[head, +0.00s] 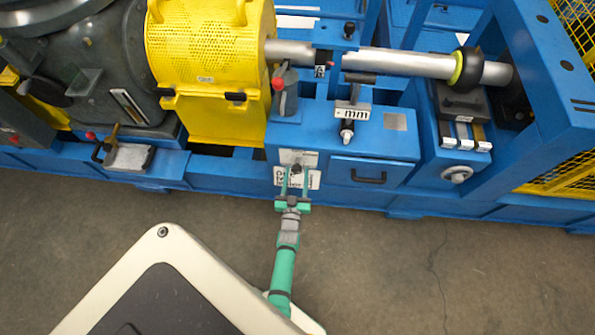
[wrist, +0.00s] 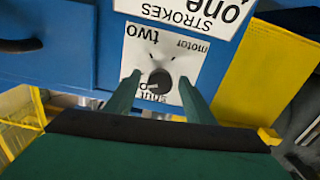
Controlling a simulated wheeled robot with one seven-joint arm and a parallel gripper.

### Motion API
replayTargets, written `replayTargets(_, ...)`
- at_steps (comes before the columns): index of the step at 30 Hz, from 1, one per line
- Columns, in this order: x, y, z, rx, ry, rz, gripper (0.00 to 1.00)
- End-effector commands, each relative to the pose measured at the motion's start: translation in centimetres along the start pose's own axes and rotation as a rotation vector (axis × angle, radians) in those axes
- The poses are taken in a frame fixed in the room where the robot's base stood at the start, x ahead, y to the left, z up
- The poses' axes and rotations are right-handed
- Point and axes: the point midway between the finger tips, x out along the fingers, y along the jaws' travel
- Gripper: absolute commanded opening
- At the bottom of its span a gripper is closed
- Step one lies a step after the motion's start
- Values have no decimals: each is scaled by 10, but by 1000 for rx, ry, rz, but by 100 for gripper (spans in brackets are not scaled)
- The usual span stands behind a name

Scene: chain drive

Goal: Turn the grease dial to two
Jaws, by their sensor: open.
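The grease dial is a small black round knob (wrist: 159,83) on a white plate (wrist: 140,48) on the blue cabinet front. In the wrist view the plate's lettering is upside down: "two" and "motor" show above the knob, and "shut" is partly visible below it. I cannot tell which mark the knob points to. My gripper (wrist: 158,75) is open, with one green finger on each side of the knob. Contact with the knob cannot be made out. In the head view my gripper (head: 294,172) reaches the cabinet's front labels from below.
A second white plate (wrist: 190,12) reading "one STROKES" adjoins the dial plate. A drawer with a dark handle (head: 369,178) is right of the dial in the head view. A yellow guard (head: 210,60) and a shaft (head: 405,64) lie beyond. The floor in front is clear.

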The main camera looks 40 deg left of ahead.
Motion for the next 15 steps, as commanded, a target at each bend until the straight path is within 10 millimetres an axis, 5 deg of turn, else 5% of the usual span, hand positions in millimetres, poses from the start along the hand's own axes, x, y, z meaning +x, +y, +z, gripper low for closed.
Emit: replayTargets(15, 17, 0, 0, 0, -1, 0, 49)
